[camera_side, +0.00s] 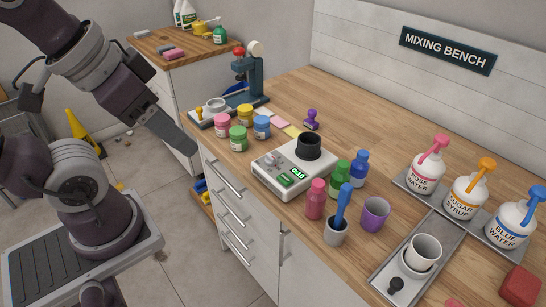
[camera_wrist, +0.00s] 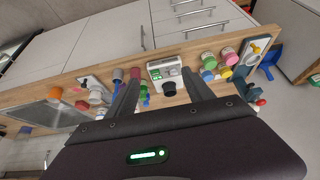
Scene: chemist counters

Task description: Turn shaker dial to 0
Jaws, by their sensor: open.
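The shaker (camera_side: 262,176) is a white box on the wooden bench near its front edge, with a black round holder (camera_side: 308,146) on top. Its sloped front panel carries a green-lit display (camera_side: 298,174), whose digits are too small to read surely. A small dial (camera_side: 271,158) seems to sit at the panel's left; its setting cannot be read. In the wrist view the shaker (camera_wrist: 155,66) shows between my fingers, well beyond them. My gripper (camera_wrist: 160,76) is open and empty. In the side view it (camera_side: 188,146) hangs left of the bench, in front of the drawers, apart from the shaker.
Several small paint-like jars (camera_side: 238,138) stand left of the shaker. Green and blue bottles (camera_side: 340,177), a pink bottle (camera_side: 316,199), a cup with a blue tool (camera_side: 337,233) and a purple cup (camera_side: 375,214) crowd its right. A blue press (camera_side: 250,75) stands farther back.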

